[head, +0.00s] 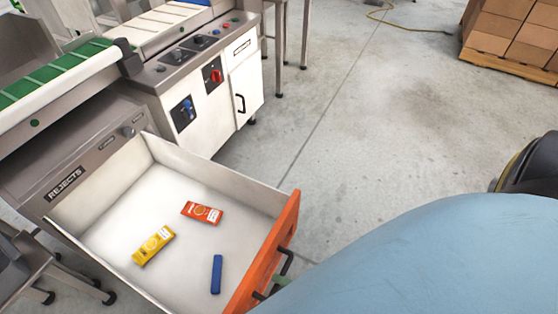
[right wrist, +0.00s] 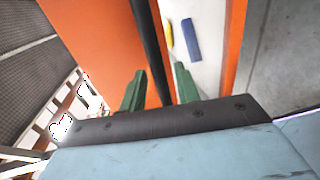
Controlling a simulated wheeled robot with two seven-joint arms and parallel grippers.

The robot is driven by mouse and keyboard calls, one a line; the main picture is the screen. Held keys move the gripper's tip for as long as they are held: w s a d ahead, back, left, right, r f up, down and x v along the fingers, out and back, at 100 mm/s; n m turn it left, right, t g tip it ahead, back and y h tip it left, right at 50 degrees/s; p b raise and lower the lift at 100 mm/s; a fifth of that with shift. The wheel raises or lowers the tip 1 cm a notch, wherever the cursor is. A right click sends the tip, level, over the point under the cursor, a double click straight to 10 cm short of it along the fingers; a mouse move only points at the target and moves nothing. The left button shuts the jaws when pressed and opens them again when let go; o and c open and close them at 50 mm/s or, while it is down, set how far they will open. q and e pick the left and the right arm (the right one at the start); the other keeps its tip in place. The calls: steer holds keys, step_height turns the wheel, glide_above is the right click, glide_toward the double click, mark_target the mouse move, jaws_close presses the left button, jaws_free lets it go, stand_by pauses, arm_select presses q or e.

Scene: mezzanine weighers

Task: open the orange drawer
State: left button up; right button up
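The drawer stands pulled far out of the cabinet, its orange front (head: 264,258) towards me. The front fills much of the right wrist view (right wrist: 85,35). A black bar handle (head: 287,262) is on the front; it runs between my right gripper's green fingers in the right wrist view (right wrist: 150,45). My right gripper (head: 269,288) is at the handle, fingers on either side. A narrow gap shows beside the bar, so the fingers look open around it. My sleeve-blue arm hides part of the front. My left gripper is not in view.
Inside the drawer lie a red packet (head: 202,213), a yellow packet (head: 153,246) and a blue bar (head: 217,274). The white weigher cabinet (head: 210,110) stands behind. A pallet of boxes (head: 515,35) is at the far right. The concrete floor (head: 370,140) between is clear.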

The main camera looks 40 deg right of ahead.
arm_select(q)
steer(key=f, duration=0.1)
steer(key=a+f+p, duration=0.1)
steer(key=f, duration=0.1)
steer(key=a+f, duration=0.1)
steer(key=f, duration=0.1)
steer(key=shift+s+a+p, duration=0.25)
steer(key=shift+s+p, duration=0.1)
arm_select(e)
steer(key=v, duration=1.2)
steer(key=shift+f, duration=0.1)
